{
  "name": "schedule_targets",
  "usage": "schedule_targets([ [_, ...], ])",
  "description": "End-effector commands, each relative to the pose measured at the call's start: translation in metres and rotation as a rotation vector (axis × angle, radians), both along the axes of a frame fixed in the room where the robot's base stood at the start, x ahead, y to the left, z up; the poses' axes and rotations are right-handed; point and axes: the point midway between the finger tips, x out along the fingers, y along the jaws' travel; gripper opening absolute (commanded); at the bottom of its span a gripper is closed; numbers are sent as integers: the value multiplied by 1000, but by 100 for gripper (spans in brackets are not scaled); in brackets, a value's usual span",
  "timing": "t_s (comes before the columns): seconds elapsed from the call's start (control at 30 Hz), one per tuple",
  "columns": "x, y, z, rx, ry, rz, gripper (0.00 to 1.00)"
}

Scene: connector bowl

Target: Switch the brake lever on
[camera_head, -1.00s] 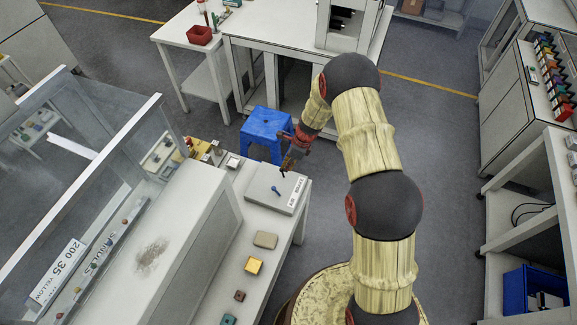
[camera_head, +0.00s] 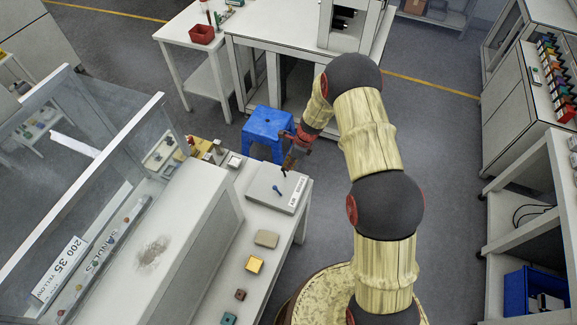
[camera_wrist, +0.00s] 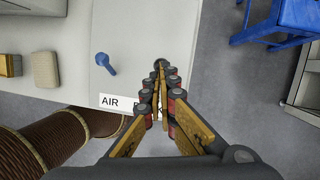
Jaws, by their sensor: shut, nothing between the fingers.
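The brake lever is a small blue lever (camera_head: 277,188) on top of a pale grey box (camera_head: 262,183) at the far end of the white bench. In the wrist view the blue lever (camera_wrist: 105,64) slants from upper left to lower right. A label (camera_wrist: 122,103) on the box reads "AIR", with the rest hidden behind my fingers. My gripper (camera_head: 286,171) is above the far edge of the box, apart from the lever. In the wrist view my gripper (camera_wrist: 160,66) has its fingertips together, empty, to the right of the lever.
A blue stool (camera_head: 266,131) stands on the floor just beyond the bench. A clear-walled cabinet (camera_head: 120,150) rises at left. The floor right of my arm is open.

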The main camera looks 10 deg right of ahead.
Motion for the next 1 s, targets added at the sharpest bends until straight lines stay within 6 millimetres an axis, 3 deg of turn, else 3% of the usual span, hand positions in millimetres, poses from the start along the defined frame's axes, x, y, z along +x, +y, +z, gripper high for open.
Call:
schedule_targets([
  [0.53,0,0,1,0,0,0,0],
  [1.0,0,0,17,0,0,1,0],
])
